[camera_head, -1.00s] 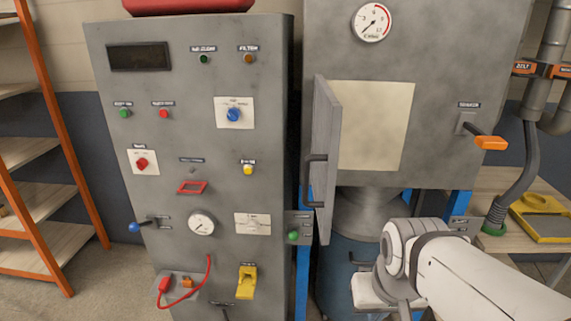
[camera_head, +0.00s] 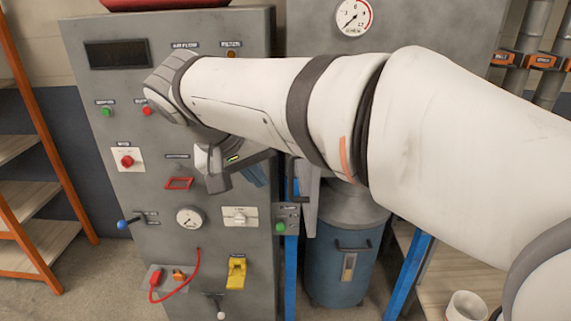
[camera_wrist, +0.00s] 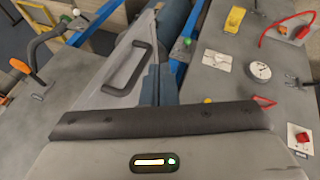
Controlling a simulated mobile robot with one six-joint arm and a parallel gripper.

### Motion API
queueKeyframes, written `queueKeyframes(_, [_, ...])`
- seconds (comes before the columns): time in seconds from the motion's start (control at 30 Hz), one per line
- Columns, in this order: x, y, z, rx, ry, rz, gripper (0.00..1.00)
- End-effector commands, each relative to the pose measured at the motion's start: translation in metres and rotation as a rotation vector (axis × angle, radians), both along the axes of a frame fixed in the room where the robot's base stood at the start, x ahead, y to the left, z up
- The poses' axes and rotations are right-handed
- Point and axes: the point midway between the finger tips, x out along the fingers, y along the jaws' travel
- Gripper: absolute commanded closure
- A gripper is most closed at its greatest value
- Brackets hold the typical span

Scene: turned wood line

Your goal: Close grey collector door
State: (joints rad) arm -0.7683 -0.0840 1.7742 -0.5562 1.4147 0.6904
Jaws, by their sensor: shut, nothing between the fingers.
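The grey collector door stands swung out from the grey cabinet in the head view. Only its lower strip (camera_head: 311,200) shows there, below my arm; the opening is hidden. In the wrist view the door (camera_wrist: 118,60) is a flat grey panel with a dark bar handle (camera_wrist: 127,70). My gripper (camera_head: 259,178) is in front of the control panel, left of the door in the head view. In the wrist view its blue-grey fingers (camera_wrist: 156,85) are shut and empty, close beside the door. I cannot tell whether they touch it.
The control panel (camera_head: 130,220), with buttons, gauge and levers, stands close on the left. A blue drum (camera_head: 335,275) sits under the collector between blue legs (camera_head: 291,265). An orange-framed shelf (camera_head: 45,190) is far left. A white cup (camera_head: 466,305) stands at lower right.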

Motion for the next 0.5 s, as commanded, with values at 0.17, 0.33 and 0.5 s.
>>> queueKeyframes(0.17, [0.002,0.037,0.03,-0.025,-0.077,-0.002,1.0])
queueKeyframes(0.33, [0.006,0.039,0.029,-0.028,-0.096,-0.009,1.0])
queueKeyframes(0.5, [0.02,0.028,0.006,-0.03,-0.093,-0.01,1.0])
